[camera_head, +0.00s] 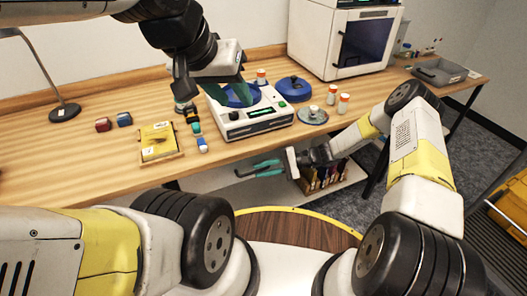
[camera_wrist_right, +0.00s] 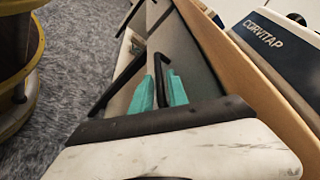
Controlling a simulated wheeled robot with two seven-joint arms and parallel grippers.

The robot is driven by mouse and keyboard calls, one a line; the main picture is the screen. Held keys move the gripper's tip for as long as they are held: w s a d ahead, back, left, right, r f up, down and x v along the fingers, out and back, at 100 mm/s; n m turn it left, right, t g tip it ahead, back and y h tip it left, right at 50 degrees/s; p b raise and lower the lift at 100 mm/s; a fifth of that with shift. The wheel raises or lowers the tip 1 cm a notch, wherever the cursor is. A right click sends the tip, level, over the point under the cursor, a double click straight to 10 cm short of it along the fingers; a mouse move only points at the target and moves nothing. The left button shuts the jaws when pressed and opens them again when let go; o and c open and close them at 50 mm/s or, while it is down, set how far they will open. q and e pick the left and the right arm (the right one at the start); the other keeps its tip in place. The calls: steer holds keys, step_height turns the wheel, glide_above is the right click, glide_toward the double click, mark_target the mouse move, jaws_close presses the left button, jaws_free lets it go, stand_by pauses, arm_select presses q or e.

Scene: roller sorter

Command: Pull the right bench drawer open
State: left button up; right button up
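My right gripper (camera_head: 246,171) is at the front of the wooden bench (camera_head: 50,168), below its top edge. In the right wrist view, its teal fingers (camera_wrist_right: 160,92) are close together, with a black bar handle (camera_wrist_right: 160,66) between them; it looks shut on this handle. The handle is on the grey drawer front (camera_wrist_right: 200,52) under the bench top. The head view does not clearly show the drawer front or any gap around it. My left gripper (camera_head: 214,94) is above the bench, fingers wide apart and empty, at the white machine with a blue lid (camera_head: 250,120).
A yellow pad (camera_head: 158,142) and small coloured blocks lie left of the machine. A blue rotor (camera_head: 292,87), a small dish (camera_head: 313,115) and orange-capped bottles (camera_head: 342,103) stand to its right. A rack (camera_head: 322,177) sits on the shelf below. A round wooden surface (camera_head: 290,228) is in front.

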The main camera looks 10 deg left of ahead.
steer(key=shift+x, duration=0.95)
jaws_close()
stand_by(0.7)
